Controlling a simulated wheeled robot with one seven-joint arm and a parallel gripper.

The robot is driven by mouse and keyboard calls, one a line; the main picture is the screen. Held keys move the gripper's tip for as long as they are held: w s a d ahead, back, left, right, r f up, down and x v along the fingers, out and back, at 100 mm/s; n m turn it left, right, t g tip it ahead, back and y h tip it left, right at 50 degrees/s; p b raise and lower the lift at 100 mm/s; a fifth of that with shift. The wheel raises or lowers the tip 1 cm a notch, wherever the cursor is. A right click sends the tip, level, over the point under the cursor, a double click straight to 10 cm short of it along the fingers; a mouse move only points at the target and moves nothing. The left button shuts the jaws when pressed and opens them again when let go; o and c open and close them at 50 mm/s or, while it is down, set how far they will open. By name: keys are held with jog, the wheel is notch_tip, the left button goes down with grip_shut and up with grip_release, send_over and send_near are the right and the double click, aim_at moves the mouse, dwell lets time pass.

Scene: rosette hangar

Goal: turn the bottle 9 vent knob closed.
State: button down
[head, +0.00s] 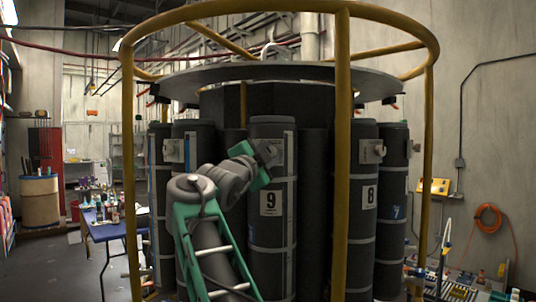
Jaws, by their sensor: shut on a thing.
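Bottle 9 (265,233), a tall dark cylinder with a white "9" label (270,203), stands upright at the front of the rosette. My arm reaches up from below, and my gripper (270,153) is at the upper front of bottle 9, above the label. My gripper is shut on the vent knob there. The knob itself is mostly hidden by the gripper, so its turn angle cannot be told.
A yellow tubular frame (342,200) surrounds the bottles, with one post right of bottle 9. Bottle 8 (362,240) and its vent knob (372,151) stand behind that post. A blue table (112,231) with small items is at left.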

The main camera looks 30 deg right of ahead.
jog(key=shift+r+m+g+y+p, duration=0.15)
jog(key=shift+m+g+y+p, duration=0.3)
jog(key=shift+m+p, duration=0.75)
jog(key=shift+r+m+g+y+p, duration=0.1)
jog(key=shift+m+g+y+p, duration=0.3)
jog(key=shift+m, duration=1.5)
jog(key=c, duration=1.1)
grip_release()
jog(key=shift+o, duration=0.2)
jog(key=b+v, duration=0.2)
jog(key=v, duration=0.5)
jog(key=shift+a, duration=0.35)
